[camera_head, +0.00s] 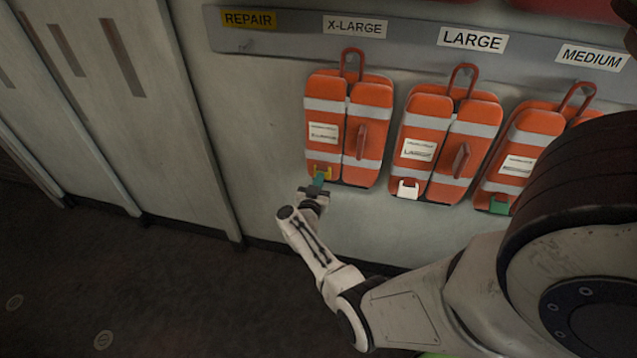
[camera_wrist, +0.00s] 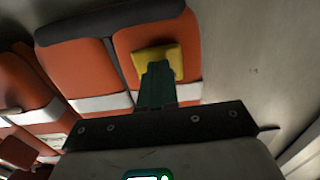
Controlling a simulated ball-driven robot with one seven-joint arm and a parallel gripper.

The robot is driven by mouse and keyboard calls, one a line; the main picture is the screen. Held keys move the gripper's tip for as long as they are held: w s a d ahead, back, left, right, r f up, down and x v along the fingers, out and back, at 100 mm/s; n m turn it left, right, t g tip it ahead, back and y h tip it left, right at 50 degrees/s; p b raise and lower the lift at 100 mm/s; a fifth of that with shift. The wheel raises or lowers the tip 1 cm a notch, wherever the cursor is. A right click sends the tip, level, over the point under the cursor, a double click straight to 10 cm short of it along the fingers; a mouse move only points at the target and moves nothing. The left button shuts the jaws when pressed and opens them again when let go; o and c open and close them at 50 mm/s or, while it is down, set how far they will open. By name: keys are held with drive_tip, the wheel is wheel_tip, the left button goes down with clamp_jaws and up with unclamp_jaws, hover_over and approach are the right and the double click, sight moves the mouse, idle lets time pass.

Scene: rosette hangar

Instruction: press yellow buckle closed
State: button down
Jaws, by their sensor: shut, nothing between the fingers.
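The yellow buckle (camera_head: 324,171) is at the lower left of the orange life vest (camera_head: 351,130) hanging under the X-LARGE label. My gripper (camera_head: 319,180) is shut and empty, with its green fingers in front of the buckle. In the wrist view the yellow buckle (camera_wrist: 172,60) shows on the orange vest (camera_wrist: 128,60), and the fingertips (camera_wrist: 158,66) overlap it. The fingers hide part of the buckle, so I cannot tell whether it is closed or whether they touch it.
Two more orange vests hang to the right: one with a white buckle (camera_head: 408,189) under LARGE, one with a green buckle (camera_head: 499,205) under MEDIUM. Wall panels (camera_head: 110,100) stand at the left. The dark floor (camera_head: 150,290) is clear at the lower left.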

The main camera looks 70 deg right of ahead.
drive_tip(key=a+p, duration=0.5)
drive_tip(key=a, duration=0.4)
drive_tip(key=shift+s, duration=0.4)
idle(0.4)
idle(0.9)
